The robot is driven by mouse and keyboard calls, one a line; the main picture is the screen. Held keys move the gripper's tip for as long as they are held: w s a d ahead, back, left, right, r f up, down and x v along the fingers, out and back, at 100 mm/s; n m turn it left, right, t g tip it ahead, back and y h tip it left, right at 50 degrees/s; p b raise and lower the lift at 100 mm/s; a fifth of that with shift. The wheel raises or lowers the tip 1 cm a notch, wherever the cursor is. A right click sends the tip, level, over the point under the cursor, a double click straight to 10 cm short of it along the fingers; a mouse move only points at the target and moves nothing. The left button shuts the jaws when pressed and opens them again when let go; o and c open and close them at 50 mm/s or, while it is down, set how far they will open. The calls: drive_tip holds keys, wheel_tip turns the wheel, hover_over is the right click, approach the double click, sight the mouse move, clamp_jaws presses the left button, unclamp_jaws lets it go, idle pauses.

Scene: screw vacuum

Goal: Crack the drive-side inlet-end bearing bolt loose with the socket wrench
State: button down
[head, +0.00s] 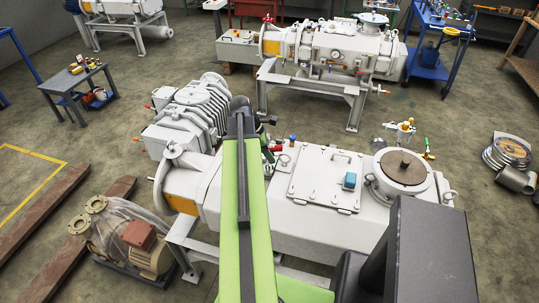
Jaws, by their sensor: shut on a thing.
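The vacuum pump in front of me has a long pale casing (310,218) on a steel frame, with a ribbed grey housing (190,115) at its far left end. My green and black arm reaches forward over the machine and covers the middle of it. My gripper is hidden behind the far end of the arm, so what it holds does not show. I cannot make out the socket wrench or the bearing bolt. A small dark part (271,120) sticks out right of the arm's end; I cannot tell what it is.
A blue-topped item (349,181) and a round port with a brown cover (403,167) are on the casing. A motor unit (130,240) stands at left. A second pump (335,45) and a blue cart (440,45) stand behind. Open floor (455,120) lies at right.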

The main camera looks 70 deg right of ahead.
drive_tip(key=shift+f+b, duration=0.6)
drive_tip(key=shift+f, duration=0.05)
drive_tip(key=n+h, duration=0.1)
drive_tip(key=n, duration=0.2)
drive_tip(key=shift+a+r+t, duration=0.1)
drive_tip(key=shift+t, duration=0.3)
drive_tip(key=n, duration=0.2)
drive_tip(key=n+t+h, duration=0.1)
drive_tip(key=n, duration=0.1)
drive_tip(key=shift+n+t, duration=0.3)
drive_tip(key=shift+n, duration=0.1)
wheel_tip(320, 180, up, 3)
drive_tip(key=p, duration=0.3)
drive_tip(key=shift+r, duration=0.1)
